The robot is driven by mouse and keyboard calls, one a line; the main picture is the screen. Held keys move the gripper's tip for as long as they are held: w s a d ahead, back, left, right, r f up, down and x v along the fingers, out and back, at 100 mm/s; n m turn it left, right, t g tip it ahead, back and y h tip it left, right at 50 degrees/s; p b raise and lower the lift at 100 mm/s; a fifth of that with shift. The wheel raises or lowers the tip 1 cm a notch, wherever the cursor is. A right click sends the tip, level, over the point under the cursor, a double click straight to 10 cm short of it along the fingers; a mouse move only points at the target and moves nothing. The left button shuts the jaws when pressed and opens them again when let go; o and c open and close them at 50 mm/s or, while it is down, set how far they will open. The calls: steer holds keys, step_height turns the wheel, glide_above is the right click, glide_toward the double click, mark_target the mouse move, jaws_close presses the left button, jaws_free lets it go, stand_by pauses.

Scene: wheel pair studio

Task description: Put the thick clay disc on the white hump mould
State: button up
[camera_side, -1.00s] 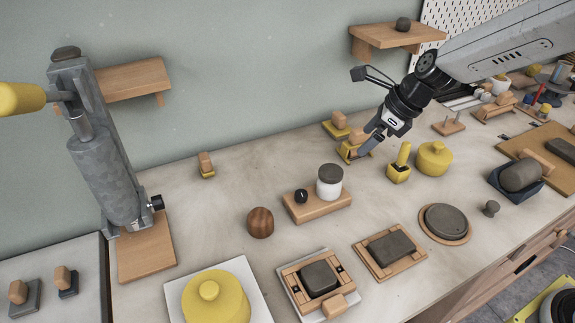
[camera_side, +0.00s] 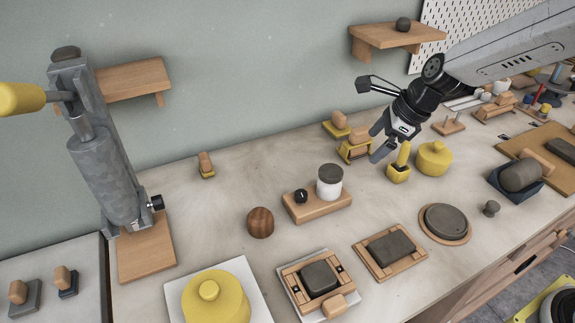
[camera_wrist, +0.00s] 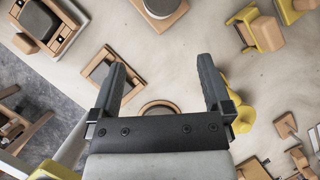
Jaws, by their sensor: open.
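A dark grey round disc (camera_side: 445,221) lies flat on a round wooden board at the right front of the table; I take it for the thick clay disc. In the wrist view, only an arc of a round wooden rim (camera_wrist: 158,105) shows behind my gripper's base. A white cylinder (camera_side: 329,190) with a dark round top stands on a wooden block; I cannot tell whether it is the white hump mould. My gripper (camera_side: 385,148) is open and empty, above the table near the yellow pieces. Its two fingers are spread in the wrist view (camera_wrist: 161,70).
A framed grey slab (camera_side: 391,248) lies left of the disc, with another framed block (camera_side: 319,279) beyond it. A yellow lidded pot (camera_side: 434,158) and a small yellow holder (camera_side: 398,173) stand close to my gripper. A brown wooden dome (camera_side: 260,222) stands mid-table, with bare table around it.

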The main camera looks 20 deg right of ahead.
steer(key=s+d+f+n+h, duration=0.1)
steer(key=s+d+f+n, duration=0.2)
steer(key=s+n, duration=0.4)
steer(key=s+d+f+n+g+h, duration=0.1)
steer(key=s+n, duration=0.7)
steer(key=n, duration=0.9)
steer(key=shift+s+d+f+n+h, duration=0.35)
steer(key=shift+d+f+h, duration=0.45)
steer(key=shift+d+f, duration=0.75)
steer(key=shift+w+d+r, duration=0.15)
steer(key=shift+d+r, duration=0.1)
